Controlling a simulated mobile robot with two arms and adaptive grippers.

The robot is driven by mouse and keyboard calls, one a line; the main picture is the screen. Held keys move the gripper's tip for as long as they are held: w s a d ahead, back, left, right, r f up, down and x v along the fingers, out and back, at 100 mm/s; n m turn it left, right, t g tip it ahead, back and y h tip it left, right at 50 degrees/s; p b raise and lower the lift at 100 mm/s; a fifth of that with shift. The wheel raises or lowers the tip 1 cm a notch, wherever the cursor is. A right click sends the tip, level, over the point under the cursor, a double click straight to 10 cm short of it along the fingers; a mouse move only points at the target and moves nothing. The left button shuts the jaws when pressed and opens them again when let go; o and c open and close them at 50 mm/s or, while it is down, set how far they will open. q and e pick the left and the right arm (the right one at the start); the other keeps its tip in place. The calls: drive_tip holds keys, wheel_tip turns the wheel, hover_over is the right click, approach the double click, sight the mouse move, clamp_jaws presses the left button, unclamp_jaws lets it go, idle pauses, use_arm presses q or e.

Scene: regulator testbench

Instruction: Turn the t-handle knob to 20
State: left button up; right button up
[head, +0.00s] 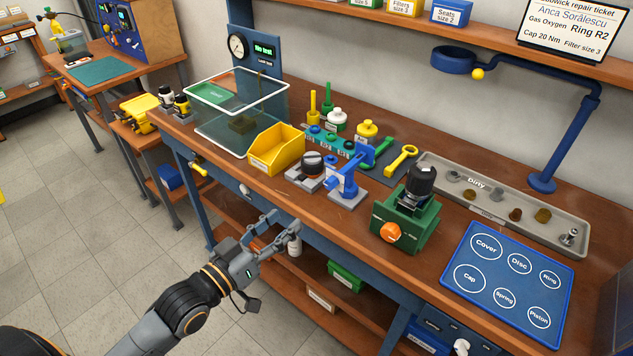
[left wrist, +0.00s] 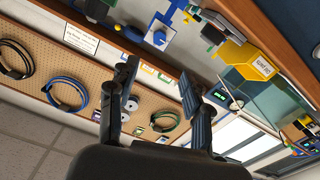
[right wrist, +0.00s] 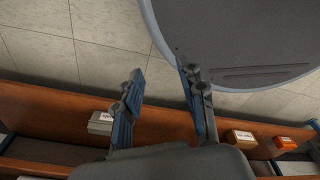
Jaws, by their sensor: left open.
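A blue upright tool (head: 345,172) with a handle stands on a grey base near the bench's front edge; it looks like the t-handle, though its scale is too small to read. It also seems to show in the left wrist view (left wrist: 162,30). Beside it is a grey block with a round black knob (head: 312,161). My left gripper (head: 284,228) is open and empty, in front of the bench and apart from both. Its parted fingers show in the left wrist view (left wrist: 158,88). My right gripper (right wrist: 165,97) is open and empty, outside the head view.
A green vise (head: 405,222) with an orange knob holds a black-topped part. A yellow bin (head: 277,150), a clear box (head: 235,115), a grey dirty-parts tray (head: 430,160) and a blue labelled mat (head: 505,285) occupy the bench. A ticket screen (head: 566,28) reads "Cap 20 Nm".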

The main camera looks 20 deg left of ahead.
use_arm(q)
drive_tip(key=p, duration=0.1)
approach(328, 185)
drive_tip(key=p+x, duration=0.1)
drive_tip(key=x, duration=0.7)
drive_tip(key=shift+w+d, duration=0.1)
drive_tip(key=shift+w, duration=0.2)
use_arm(e)
wheel_tip(328, 185, up, 2)
drive_tip(key=shift+w+r, duration=0.1)
drive_tip(key=shift+d, duration=0.15)
use_arm(q)
clamp_jaws()
use_arm(e)
drive_tip(key=shift+d, duration=0.4)
